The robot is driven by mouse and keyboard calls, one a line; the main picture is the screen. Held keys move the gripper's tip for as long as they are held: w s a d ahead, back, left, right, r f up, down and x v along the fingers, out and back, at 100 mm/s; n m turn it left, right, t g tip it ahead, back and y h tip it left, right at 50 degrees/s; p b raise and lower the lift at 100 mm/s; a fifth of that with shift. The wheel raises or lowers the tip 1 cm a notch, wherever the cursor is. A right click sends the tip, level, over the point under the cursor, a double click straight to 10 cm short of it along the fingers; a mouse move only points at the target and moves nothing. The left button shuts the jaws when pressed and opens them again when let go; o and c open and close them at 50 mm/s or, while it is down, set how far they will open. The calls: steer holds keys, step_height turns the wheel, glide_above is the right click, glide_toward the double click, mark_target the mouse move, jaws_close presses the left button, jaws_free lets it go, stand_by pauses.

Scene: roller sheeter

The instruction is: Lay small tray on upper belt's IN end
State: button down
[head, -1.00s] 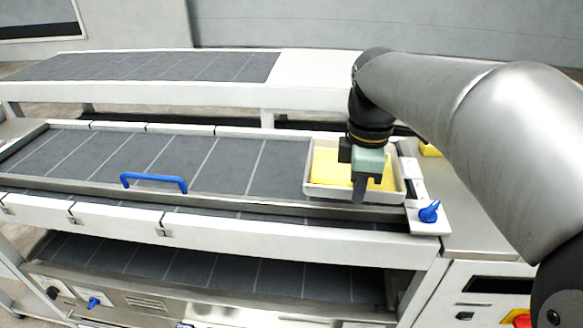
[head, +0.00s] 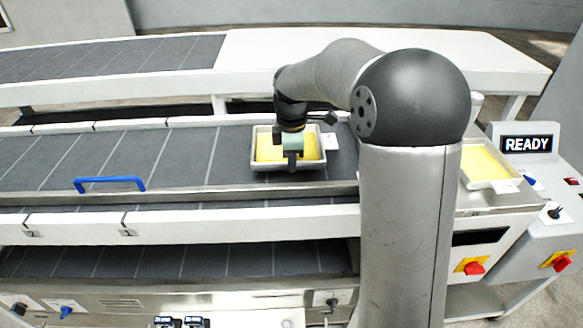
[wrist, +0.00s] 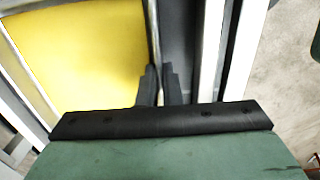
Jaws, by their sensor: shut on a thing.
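The small tray (head: 258,163) is pale, with a yellow sheet (head: 270,149) inside, and looks level. It is over the right-hand end of the dark upper belt (head: 180,160); I cannot tell whether it touches the belt. My gripper (head: 291,166) points down and is shut on the tray's near wall. In the wrist view the two black fingers (wrist: 160,88) pinch the thin tray wall, with the yellow sheet (wrist: 85,50) to their left. My arm hides the belt's far right end.
A second tray with yellow content (head: 486,163) stands at the right, beside a READY display (head: 527,144). A blue handle (head: 110,182) rises at the belt's front edge. A lower belt (head: 180,262) runs underneath. The white table (head: 400,55) behind has clear room.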

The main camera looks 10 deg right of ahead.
steer(key=shift+w+f, duration=0.1)
steer(key=shift+f, duration=1.5)
steer(key=shift+f, duration=0.2)
steer(key=c, duration=1.6)
jaws_free()
steer(key=shift+r, duration=0.1)
step_height(320, 180, up, 12)
steer(key=shift+r, duration=0.1)
steer(key=s+f+m, duration=0.3)
steer(key=s+m, duration=0.2)
steer(key=s, duration=0.4)
steer(key=s+d+f+m, duration=0.1)
steer(key=s+f+m, duration=0.3)
steer(key=s, duration=0.6)
steer(key=s+f+m, duration=0.4)
steer(key=s+m, duration=0.3)
steer(key=s, duration=0.2)
steer(key=shift+s+d+t, duration=0.3)
steer(key=shift+d, duration=0.1)
